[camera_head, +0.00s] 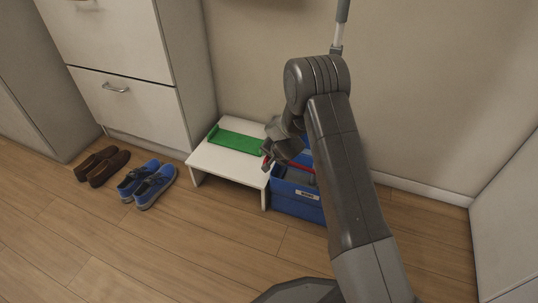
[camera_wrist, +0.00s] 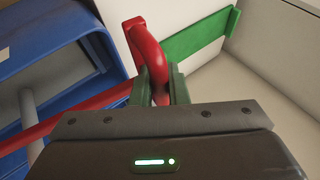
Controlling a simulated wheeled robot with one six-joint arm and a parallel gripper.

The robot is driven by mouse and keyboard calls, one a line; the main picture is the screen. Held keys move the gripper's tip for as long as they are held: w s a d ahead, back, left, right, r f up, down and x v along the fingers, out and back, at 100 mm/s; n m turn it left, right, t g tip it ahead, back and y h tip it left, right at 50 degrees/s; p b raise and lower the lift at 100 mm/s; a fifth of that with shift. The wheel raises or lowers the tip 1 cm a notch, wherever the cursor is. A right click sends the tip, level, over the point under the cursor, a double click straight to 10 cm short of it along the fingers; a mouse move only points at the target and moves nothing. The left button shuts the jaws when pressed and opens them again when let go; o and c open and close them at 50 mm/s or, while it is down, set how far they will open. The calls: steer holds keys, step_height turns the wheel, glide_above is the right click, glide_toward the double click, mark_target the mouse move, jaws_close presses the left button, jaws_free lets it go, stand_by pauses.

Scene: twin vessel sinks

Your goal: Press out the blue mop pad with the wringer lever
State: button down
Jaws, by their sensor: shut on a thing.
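A blue bucket (camera_head: 297,205) with a label stands on the floor beside a white stool, partly behind my arm. Its wringer lever (camera_head: 303,167) is red and shows as a short bar over the bucket. In the wrist view the red lever (camera_wrist: 147,45) ends in a curved grip between my green fingers. My gripper (camera_wrist: 161,88) is shut on that grip; it also shows in the head view (camera_head: 269,155) at the bucket's left edge. The blue bucket wall (camera_wrist: 60,50) fills the wrist view's left. I cannot make out the blue mop pad.
A green tray-like piece (camera_head: 236,142) lies on the white stool (camera_head: 222,163). Blue shoes (camera_head: 147,184) and brown shoes (camera_head: 97,166) stand left on the floor. A pole (camera_head: 338,35) rises behind my arm near the wall. The front floor is clear.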

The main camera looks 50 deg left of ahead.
steer(key=c, duration=1.4)
jaws_free()
steer(key=shift+d+r, duration=0.1)
steer(key=p+v, duration=0.1)
steer(key=v, duration=1.2)
steer(key=shift+d+r, duration=0.15)
steer(key=shift+r, duration=0.1)
steer(key=shift+f, duration=0.1)
steer(key=b+x, duration=0.1)
steer(key=x, duration=1.2)
steer(key=shift+a+f, duration=0.25)
